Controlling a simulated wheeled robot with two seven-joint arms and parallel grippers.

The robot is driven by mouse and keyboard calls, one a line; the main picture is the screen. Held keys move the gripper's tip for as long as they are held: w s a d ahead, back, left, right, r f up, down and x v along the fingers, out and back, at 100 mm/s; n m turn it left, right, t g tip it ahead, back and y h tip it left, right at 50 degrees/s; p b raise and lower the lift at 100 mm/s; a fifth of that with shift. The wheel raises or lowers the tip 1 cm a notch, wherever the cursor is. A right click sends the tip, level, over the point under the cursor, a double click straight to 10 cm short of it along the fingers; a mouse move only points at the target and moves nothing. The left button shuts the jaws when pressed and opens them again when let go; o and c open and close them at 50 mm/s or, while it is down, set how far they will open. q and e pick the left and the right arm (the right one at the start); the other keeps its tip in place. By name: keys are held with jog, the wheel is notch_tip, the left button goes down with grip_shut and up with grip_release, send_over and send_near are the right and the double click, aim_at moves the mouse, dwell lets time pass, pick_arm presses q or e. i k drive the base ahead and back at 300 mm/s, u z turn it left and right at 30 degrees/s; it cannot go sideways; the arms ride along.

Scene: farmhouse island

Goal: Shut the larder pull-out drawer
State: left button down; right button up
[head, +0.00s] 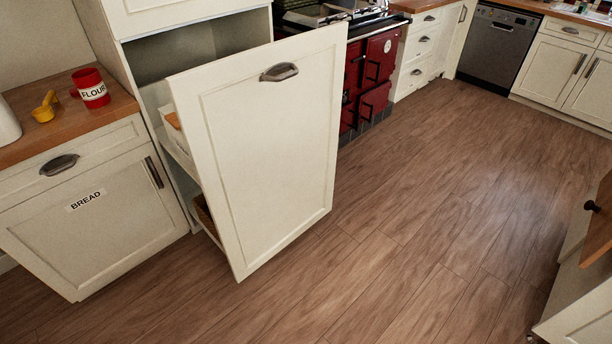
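The larder pull-out drawer (265,150) stands open in the head view, left of the middle. Its tall cream front is well out from the tall cabinet (200,50). A dark metal cup handle (279,72) sits near the top of the front. Behind the front, part of the drawer's inside shows at its left, with a white upper tier and a basket-like thing (206,217) low down; most of the inside is hidden by the front. Neither of my grippers is in view.
A red range (368,75) is behind. The wood floor (420,200) is clear. Cabinetry (575,300) edges the right.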

aim_at(259, 125)
jog(key=z, duration=1.05)
jog(key=i, duration=1.3)
jog(key=u, duration=0.25)
